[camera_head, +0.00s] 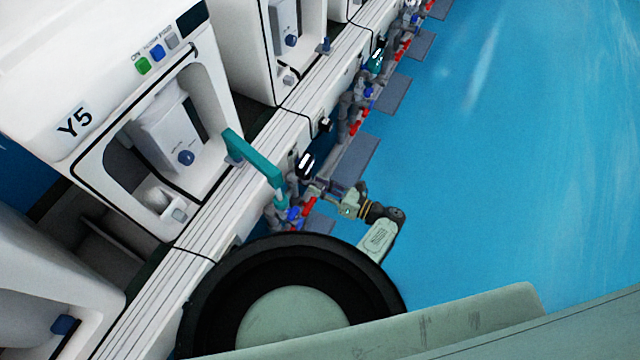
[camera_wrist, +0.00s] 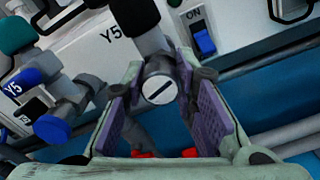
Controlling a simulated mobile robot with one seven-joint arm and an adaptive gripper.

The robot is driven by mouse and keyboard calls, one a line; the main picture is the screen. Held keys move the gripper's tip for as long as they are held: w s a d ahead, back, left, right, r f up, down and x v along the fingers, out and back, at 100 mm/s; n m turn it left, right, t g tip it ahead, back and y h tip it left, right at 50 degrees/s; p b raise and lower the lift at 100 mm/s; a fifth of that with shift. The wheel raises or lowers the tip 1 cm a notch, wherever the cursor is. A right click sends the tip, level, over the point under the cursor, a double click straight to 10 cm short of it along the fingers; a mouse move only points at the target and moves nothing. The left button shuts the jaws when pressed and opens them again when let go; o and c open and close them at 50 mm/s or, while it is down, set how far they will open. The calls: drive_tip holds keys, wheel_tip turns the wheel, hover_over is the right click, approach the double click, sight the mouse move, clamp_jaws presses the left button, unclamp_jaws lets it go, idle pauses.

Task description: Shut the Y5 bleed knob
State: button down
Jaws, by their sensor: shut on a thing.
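In the wrist view, a dark grey knob (camera_wrist: 159,90) with a round white face sits under the Y5 label. A dark slot crosses the face, slanting up to the right. I take it for the bleed knob; it bears no label itself. My gripper (camera_wrist: 165,112) has its purple pads on either side of the knob and is shut on it. In the head view my gripper (camera_head: 322,190) reaches in from the right to the valves below the Y5 station (camera_head: 75,122). The knob is too small to make out there.
A blue handle marked Y5 (camera_wrist: 22,84) and a grey fitting (camera_wrist: 75,105) lie close left of my gripper. A blue ON switch (camera_wrist: 204,42) is at upper right. A teal bent handle (camera_head: 255,158) stands beside the valves. Blue floor (camera_head: 490,150) at right is clear.

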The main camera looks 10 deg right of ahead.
drive_tip(key=shift+m, duration=1.8)
drive_tip(key=c, duration=1.3)
unclamp_jaws()
drive_tip(key=v, duration=1.2)
